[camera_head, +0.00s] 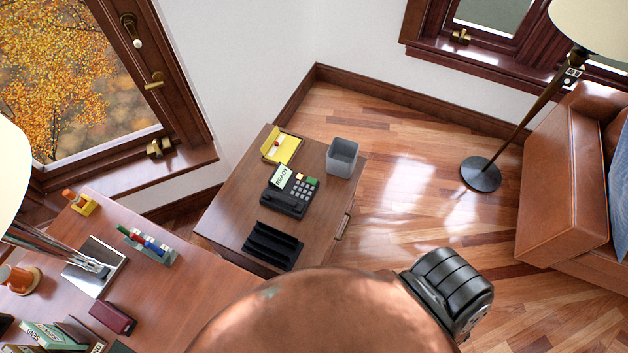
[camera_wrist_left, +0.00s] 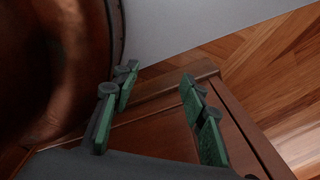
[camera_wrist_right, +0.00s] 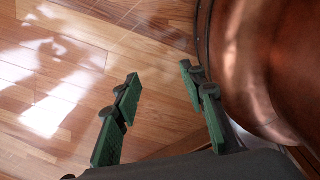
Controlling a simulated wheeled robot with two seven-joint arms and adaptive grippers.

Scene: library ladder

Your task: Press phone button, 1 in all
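The phone (camera_head: 290,190) is black, with a lit screen reading "READY" and a grid of grey keys with a few coloured ones. It sits on the small wooden side table (camera_head: 228,208) in the head view. My left gripper (camera_wrist_left: 158,105) is open and empty in the left wrist view, above brown wooden furniture. My right gripper (camera_wrist_right: 160,100) is open and empty in the right wrist view, above the wooden floor. Neither gripper shows in the head view, and the phone shows in neither wrist view. My copper-coloured body fills the bottom middle of the head view.
Around the phone are a yellow notepad holder (camera_head: 283,148), a grey bin (camera_head: 342,157) and a black tray (camera_head: 272,246). A desk (camera_head: 190,300) with books and stationery stands left. A lamp base (camera_head: 480,174) and leather sofa (camera_head: 565,180) stand right. The floor between is clear.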

